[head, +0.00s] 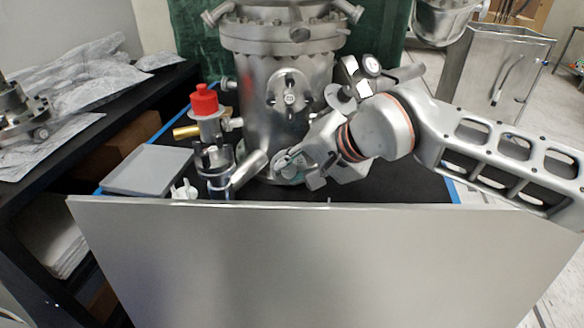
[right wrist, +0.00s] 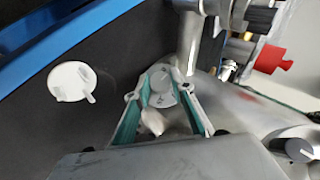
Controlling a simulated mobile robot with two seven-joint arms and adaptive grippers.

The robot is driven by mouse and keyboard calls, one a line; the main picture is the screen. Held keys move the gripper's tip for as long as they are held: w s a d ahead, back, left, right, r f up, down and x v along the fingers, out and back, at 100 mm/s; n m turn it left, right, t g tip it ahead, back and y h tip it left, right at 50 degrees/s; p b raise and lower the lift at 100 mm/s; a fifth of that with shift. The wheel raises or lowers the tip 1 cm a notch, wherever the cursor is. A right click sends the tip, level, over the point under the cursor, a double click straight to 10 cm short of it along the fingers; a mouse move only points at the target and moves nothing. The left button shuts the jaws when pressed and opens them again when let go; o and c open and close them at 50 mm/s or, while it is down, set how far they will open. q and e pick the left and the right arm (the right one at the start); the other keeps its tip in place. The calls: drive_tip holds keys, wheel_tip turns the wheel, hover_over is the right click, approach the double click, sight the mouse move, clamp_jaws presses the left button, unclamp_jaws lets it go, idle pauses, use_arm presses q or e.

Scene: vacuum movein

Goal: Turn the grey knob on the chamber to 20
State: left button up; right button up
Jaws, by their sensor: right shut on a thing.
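The steel chamber (head: 262,122) stands upright at the centre of the head view. The grey knob (head: 287,166) is low on its front, partly hidden by my right gripper (head: 297,158). In the right wrist view the knob (right wrist: 160,84) shows as a round grey dial with a raised grip, between the teal-lined fingers of my right gripper (right wrist: 160,98). The gripper is shut on the knob, with a finger on each side. The dial marks are too small to read. My left gripper is not in view.
A red-capped valve (head: 204,102) and an upright metal cylinder (head: 215,172) stand left of the chamber. A white knob-like piece (right wrist: 72,82) lies on the black surface. A grey panel (head: 320,265) spans the front.

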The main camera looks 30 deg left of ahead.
drive_tip(key=shift+d+m+y+p, duration=0.1)
drive_tip(key=shift+m+y+p, duration=0.35)
drive_tip(key=shift+m+y, duration=0.45)
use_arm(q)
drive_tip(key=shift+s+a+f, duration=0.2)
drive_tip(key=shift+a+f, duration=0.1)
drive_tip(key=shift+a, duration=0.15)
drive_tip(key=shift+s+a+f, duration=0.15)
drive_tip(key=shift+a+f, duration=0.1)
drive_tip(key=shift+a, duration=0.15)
use_arm(e)
drive_tip(key=shift+f+m+y, duration=0.15)
drive_tip(key=shift+m+y, duration=0.45)
drive_tip(key=o, duration=1.1)
drive_tip(key=shift+d, duration=0.1)
drive_tip(key=v, duration=0.7)
drive_tip(key=shift+d, duration=0.35)
drive_tip(key=shift+s, duration=0.15)
